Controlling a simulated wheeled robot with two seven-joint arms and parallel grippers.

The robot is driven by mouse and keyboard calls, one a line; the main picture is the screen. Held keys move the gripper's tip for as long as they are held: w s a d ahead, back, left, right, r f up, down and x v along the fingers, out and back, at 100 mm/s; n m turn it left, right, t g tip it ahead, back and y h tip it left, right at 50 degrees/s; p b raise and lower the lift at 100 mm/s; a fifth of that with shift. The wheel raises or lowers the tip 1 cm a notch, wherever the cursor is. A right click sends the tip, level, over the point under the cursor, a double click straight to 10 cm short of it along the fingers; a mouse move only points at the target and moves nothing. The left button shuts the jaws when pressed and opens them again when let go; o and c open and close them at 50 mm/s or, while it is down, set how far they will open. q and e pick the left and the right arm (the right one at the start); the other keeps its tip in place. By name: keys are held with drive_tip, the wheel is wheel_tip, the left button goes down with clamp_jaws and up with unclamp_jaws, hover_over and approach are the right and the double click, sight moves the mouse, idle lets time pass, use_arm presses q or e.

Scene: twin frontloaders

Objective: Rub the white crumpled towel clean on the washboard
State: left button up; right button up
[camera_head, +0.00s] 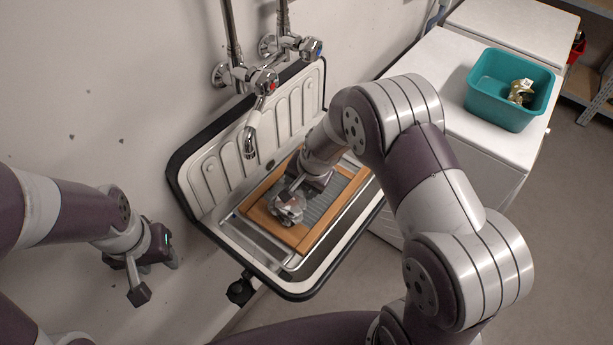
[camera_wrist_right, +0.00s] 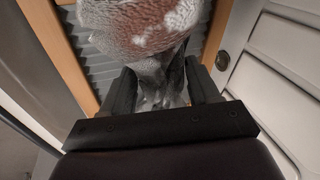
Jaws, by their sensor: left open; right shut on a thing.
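The crumpled white towel (camera_head: 288,208) lies on the wood-framed washboard (camera_head: 299,236) in the sink. In the right wrist view the towel (camera_wrist_right: 140,25) is white with a large reddish-brown stain. My right gripper (camera_head: 303,192) reaches down over the washboard and is shut on the towel. Its two dark fingers (camera_wrist_right: 160,90) show on either side of the cloth in the right wrist view. The washboard's ribbed metal and wooden frame (camera_wrist_right: 60,45) are partly hidden behind the towel. My left gripper (camera_head: 155,272) is open and empty, left of the sink and apart from it.
The wall sink (camera_head: 290,285) has a dark rim and a ribbed back panel. A tap (camera_head: 252,135) hangs above its left part. White machines (camera_head: 440,70) stand to the right, with a teal tub (camera_head: 505,112) holding a small yellowish item on top. The floor at lower right is clear.

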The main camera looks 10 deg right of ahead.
idle(0.3)
drive_tip(key=shift+w+d+b, duration=0.3)
drive_tip(key=shift+w+d, duration=0.2)
drive_tip(key=shift+d, duration=0.05)
drive_tip(key=shift+w+d, duration=0.5)
drive_tip(key=shift+d, duration=0.05)
drive_tip(key=shift+s+a, duration=1.05)
drive_tip(key=shift+a, duration=0.1)
drive_tip(key=shift+w+d, duration=1.05)
drive_tip(key=shift+d, duration=0.15)
